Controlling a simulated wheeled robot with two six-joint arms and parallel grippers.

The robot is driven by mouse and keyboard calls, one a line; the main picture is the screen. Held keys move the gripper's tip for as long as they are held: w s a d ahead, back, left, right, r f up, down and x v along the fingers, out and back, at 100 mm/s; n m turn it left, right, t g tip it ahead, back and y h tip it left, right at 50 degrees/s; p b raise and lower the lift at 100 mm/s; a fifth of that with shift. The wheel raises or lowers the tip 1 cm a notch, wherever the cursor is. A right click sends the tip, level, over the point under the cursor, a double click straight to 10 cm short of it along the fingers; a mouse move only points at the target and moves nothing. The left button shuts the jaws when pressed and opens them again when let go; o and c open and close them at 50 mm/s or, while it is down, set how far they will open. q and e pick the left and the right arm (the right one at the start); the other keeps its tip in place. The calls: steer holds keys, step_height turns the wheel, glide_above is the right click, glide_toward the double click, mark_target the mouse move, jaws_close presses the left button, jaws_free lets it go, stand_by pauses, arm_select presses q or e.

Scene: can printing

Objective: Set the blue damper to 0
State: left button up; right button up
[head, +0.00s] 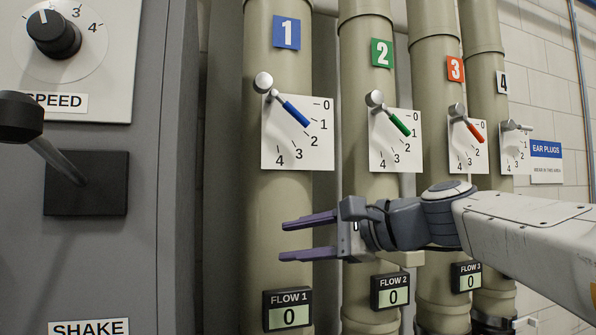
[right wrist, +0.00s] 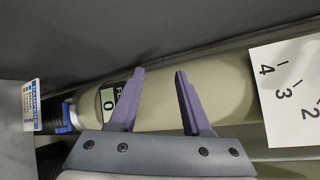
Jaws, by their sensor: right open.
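The blue damper (head: 294,112) is a lever with a blue handle and a round metal end, on the white dial plate (head: 301,152) of pipe 1. Its handle slants down to the right and points near the 1 mark, below the 0 mark. My right gripper (head: 284,241) is open and empty in front of pipe 1, below the dial plate and above the FLOW 1 display (head: 289,311), with its fingers pointing left. In the right wrist view the open fingers (right wrist: 160,72) lie across the pipe, with part of the dial plate (right wrist: 288,98) at right. My left gripper is out of view.
Pipes 2, 3 and 4 stand to the right with a green damper (head: 399,123), a red damper (head: 474,131) and a grey one (head: 517,126). A grey cabinet (head: 155,200) with a speed knob (head: 54,36) and a lever stands at left. The FLOW 1 display reads 0.

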mark_target(300, 116)
steer(key=d+r+m+t+y, duration=0.2)
steer(key=d+r, duration=0.2)
steer(key=r, duration=0.5)
steer(key=d+r+m+t+y, duration=0.15)
steer(key=d+r, duration=0.25)
steer(key=r, duration=0.6)
steer(key=shift+t, duration=0.35)
steer(key=p+x, duration=0.5)
steer(key=x, duration=0.4)
steer(key=shift+w+a+r+p, duration=0.15)
steer(key=shift+a+r+p, duration=0.1)
steer(key=shift+a+p, duration=0.15)
steer(key=shift+w+a, duration=0.2)
jaws_close()
